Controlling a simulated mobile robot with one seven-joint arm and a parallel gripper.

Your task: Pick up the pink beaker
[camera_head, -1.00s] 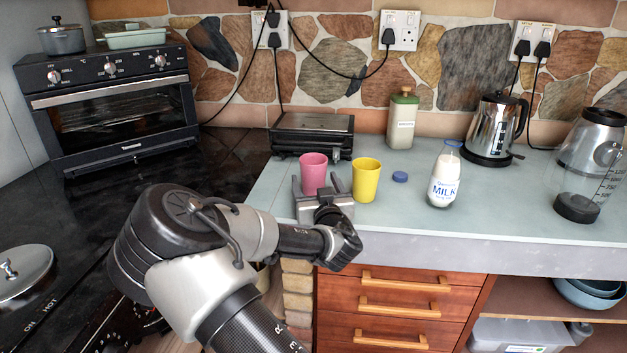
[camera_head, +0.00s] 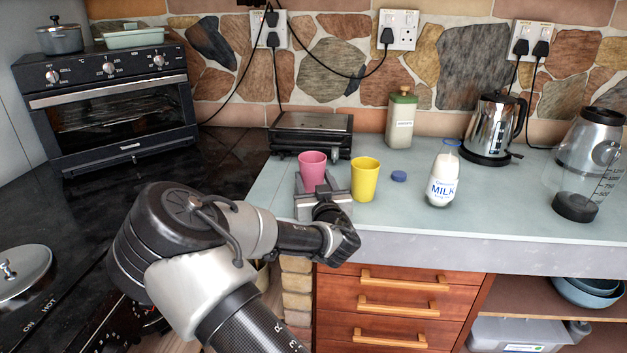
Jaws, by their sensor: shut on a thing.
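The pink beaker (camera_head: 312,168) stands upright near the left end of the pale counter. My gripper (camera_head: 314,183) reaches in from the front and is shut on the pink beaker, with its fingers at the beaker's sides. The beaker's lower part is hidden behind the gripper body. I cannot tell whether its base touches the counter. A yellow beaker (camera_head: 365,180) stands just to the right, very close to the gripper.
A black grill (camera_head: 312,133) is behind the beakers. A blue cap (camera_head: 399,176), milk bottle (camera_head: 442,175), green-lidded container (camera_head: 401,118), kettle (camera_head: 494,128) and blender (camera_head: 588,160) stand farther right. The counter front between bottle and blender is clear. A black oven (camera_head: 112,105) is at left.

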